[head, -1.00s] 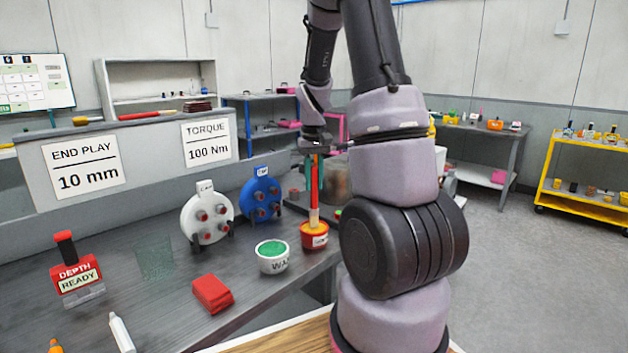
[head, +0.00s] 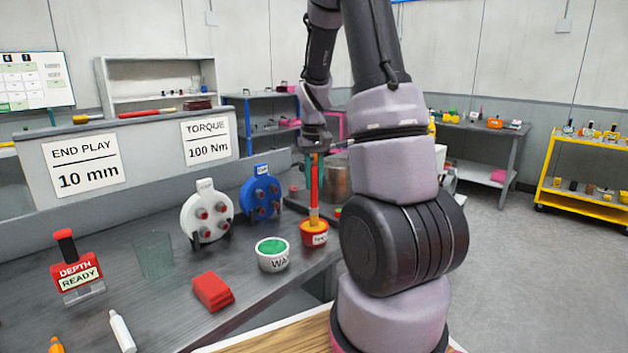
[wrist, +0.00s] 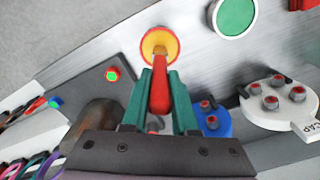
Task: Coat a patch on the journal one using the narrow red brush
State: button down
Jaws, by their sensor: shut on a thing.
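My gripper (head: 315,148) is shut on the narrow red brush (head: 314,180) and holds it upright, bristles down. In the wrist view the green fingers of my gripper (wrist: 160,88) grip the red handle (wrist: 160,97), which points to the red pot with a yellow inside (wrist: 159,44). How deep the bristles sit is hidden. A brownish metal cylinder (head: 337,178), possibly the journal, stands behind the brush; it also shows in the wrist view (wrist: 96,122).
A white pot with green contents (head: 272,257) stands left of the red pot. White (head: 207,214) and blue (head: 262,195) caps stand behind. Another red-handled brush (head: 138,115) lies on the ledge.

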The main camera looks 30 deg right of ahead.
aim_at(314, 165)
jog(key=shift+r, duration=3.5)
